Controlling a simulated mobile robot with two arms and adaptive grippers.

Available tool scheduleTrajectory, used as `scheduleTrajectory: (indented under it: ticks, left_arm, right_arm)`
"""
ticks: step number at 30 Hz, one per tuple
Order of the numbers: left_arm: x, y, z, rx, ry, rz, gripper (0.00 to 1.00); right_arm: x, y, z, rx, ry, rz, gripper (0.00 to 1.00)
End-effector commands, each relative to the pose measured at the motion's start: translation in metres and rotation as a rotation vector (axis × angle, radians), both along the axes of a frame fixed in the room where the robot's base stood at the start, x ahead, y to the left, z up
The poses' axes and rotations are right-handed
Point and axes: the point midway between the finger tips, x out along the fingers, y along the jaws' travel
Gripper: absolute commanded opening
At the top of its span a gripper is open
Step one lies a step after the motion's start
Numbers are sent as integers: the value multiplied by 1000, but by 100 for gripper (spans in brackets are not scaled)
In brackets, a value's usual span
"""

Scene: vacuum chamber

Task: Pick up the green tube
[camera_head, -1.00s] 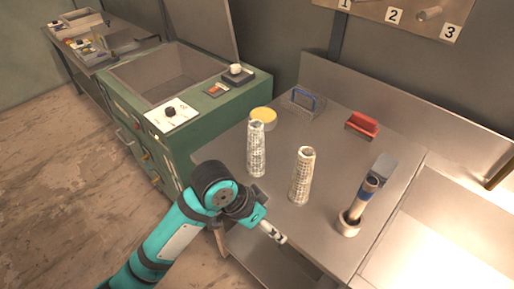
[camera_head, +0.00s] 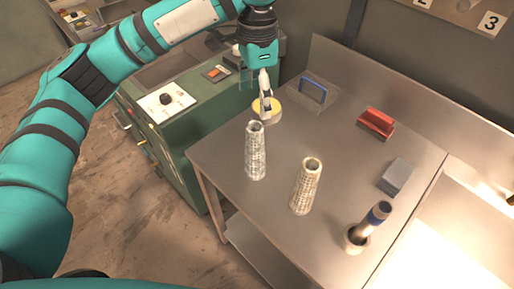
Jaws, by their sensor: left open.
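Two tall, tapered, patterned tubes stand upright on the metal table (camera_head: 225,158). The left tube (camera_head: 256,152) is pale with a faint grey-green tint, and I take it as the green tube. The right tube (camera_head: 306,187) is more cream coloured. My left gripper (camera_head: 266,108) is open and points down, above and behind the left tube, in front of the yellow round item (camera_head: 273,112). It appears apart from both tubes and holds nothing. My right gripper is not in view.
A blue-handled tool (camera_head: 313,90), a red-handled block (camera_head: 376,123) and a grey block (camera_head: 397,176) lie farther right. A dark, blue-banded cylinder (camera_head: 375,219) leans in a round holder (camera_head: 354,238) at the front right. A green cabinet (camera_head: 180,185) stands left.

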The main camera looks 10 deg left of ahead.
Motion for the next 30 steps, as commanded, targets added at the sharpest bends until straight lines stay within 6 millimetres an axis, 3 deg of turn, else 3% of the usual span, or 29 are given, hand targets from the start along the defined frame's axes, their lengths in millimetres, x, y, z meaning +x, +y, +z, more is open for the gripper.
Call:
scheduleTrajectory:
  ticks: [12, 22, 30]
  left_arm:
    - [-1, 1, -86, 1, 2, -1, 75]
    - [0, 2, -114, 0, 1, -1, 75]
    - [2, 5, -152, 1, 1, -2, 75]
  right_arm:
    - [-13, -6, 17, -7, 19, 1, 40]
    - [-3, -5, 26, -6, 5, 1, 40]
    - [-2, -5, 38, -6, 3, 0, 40]
